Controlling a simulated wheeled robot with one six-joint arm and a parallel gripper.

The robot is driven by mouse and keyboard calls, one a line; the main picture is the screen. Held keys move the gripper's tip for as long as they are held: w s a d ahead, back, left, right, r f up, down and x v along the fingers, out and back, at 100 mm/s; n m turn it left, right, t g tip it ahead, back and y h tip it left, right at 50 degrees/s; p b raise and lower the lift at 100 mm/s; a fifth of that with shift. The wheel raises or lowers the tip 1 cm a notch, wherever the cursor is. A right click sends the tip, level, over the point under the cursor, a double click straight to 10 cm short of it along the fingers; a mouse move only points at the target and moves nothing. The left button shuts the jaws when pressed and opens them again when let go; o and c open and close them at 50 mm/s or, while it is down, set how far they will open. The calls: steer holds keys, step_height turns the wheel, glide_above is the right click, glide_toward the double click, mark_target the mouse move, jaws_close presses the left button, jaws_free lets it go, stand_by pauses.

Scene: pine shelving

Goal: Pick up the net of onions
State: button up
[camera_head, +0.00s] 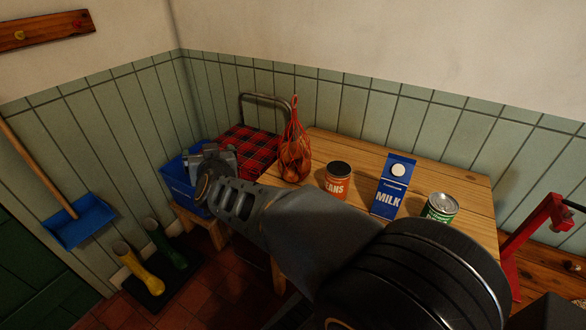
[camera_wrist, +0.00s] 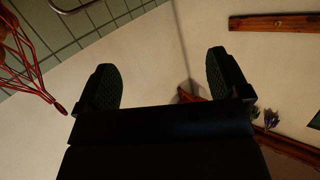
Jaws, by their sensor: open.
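The net of onions (camera_head: 294,154) is a red mesh bag of orange-brown onions, standing at the far left end of the wooden table with its top gathered upward. In the wrist view its red netting (camera_wrist: 28,65) shows at the left edge, outside the fingers. My gripper (camera_wrist: 168,85) is open, with two dark textured fingertips wide apart and only wall between them. In the head view my arm crosses in front of the table, and I cannot make out the fingers there.
On the table (camera_head: 451,187) stand a can of beans (camera_head: 338,180), a milk carton (camera_head: 390,187) and a green can (camera_head: 440,207). A chair with a red checked cushion (camera_head: 247,146) and a blue crate (camera_head: 178,176) are left of it. A red device (camera_head: 541,226) is at right.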

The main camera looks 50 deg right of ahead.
steer(key=s+d+f+m+g+h+b, duration=0.2)
steer(key=s+d+m+g+h, duration=0.15)
steer(key=d+h, duration=0.35)
steer(key=m+g+h+b, duration=0.2)
steer(key=m+g+h, duration=0.2)
steer(key=m+g, duration=0.1)
glide_toward(290, 138)
steer(key=shift+g, duration=0.35)
steer(key=x, duration=0.7)
steer(key=shift+w, duration=0.15)
steer(key=shift+b+x, duration=0.45)
steer(key=shift+x, duration=2.45)
steer(key=shift+r, duration=0.15)
jaws_close()
